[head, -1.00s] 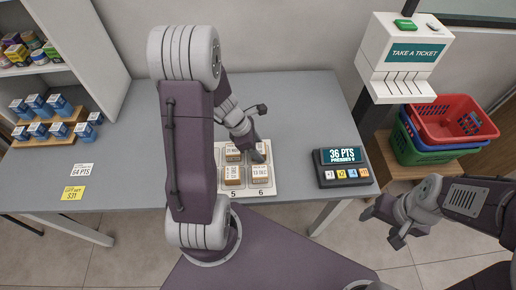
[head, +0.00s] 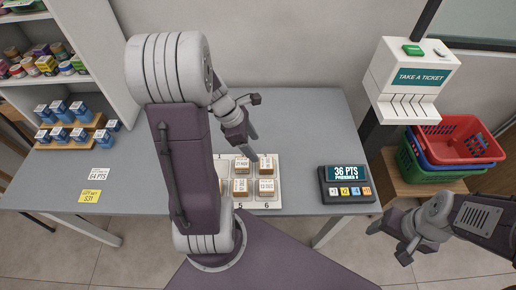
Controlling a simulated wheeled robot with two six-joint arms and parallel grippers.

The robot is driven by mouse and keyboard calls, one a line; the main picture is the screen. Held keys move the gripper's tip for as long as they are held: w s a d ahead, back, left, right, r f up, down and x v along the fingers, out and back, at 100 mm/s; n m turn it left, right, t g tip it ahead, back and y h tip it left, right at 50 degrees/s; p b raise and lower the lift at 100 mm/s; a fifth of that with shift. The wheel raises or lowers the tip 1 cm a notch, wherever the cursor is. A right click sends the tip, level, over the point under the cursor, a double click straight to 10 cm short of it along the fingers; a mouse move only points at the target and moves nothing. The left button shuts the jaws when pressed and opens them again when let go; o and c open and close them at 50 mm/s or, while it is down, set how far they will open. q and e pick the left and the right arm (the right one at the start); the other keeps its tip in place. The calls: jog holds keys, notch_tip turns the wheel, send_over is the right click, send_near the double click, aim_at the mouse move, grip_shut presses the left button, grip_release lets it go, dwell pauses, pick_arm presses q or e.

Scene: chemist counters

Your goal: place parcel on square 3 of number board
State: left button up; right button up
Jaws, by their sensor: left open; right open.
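The number board (head: 279,200) lies on the counter, with its left part hidden behind my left arm. Four small tan parcels with white labels show on it. One parcel (head: 266,163) stands in the upper right square; that square's number is not legible. Another parcel (head: 242,166) is to its left. Two more parcels, the left one (head: 240,187) and the right one (head: 266,187), stand above the printed 5 and 6. My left gripper (head: 256,118) is open and empty, raised just behind the board. My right gripper (head: 389,242) is open and empty, off the counter's front right.
A points display (head: 347,184) with coloured buttons stands right of the board. Blue boxes (head: 78,132) sit on a wooden stand at the left, near white and yellow cards. A ticket machine (head: 408,80) and stacked baskets (head: 462,140) are at the right.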

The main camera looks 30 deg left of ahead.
pick_arm(q)
jog(key=s+d+m+y, duration=0.1)
jog(key=s+d+m, duration=0.1)
jog(key=m, duration=0.5)
jog(key=s+d+f+m+g+y, duration=0.1)
jog(key=d+m, duration=0.2)
jog(key=m, duration=0.4)
jog(key=s+d+m+y, duration=0.1)
jog(key=s+d+m, duration=0.1)
jog(key=m, duration=0.5)
jog(key=shift+s+d+f+m+y, duration=0.15)
jog(key=shift+s+d+m, duration=0.05)
jog(key=shift+d, duration=0.2)
jog(key=shift+s+d+f+m+y, duration=0.15)
jog(key=shift+d+m, duration=0.05)
jog(key=shift+d, duration=0.2)
jog(key=shift+s+d+m, duration=0.2)
jog(key=shift+d+m, duration=0.05)
jog(key=shift+m, duration=0.65)
jog(key=shift+a, duration=0.1)
jog(key=shift+a+f, duration=0.1)
jog(key=shift+a, duration=0.05)
jog(key=shift+w, duration=0.1)
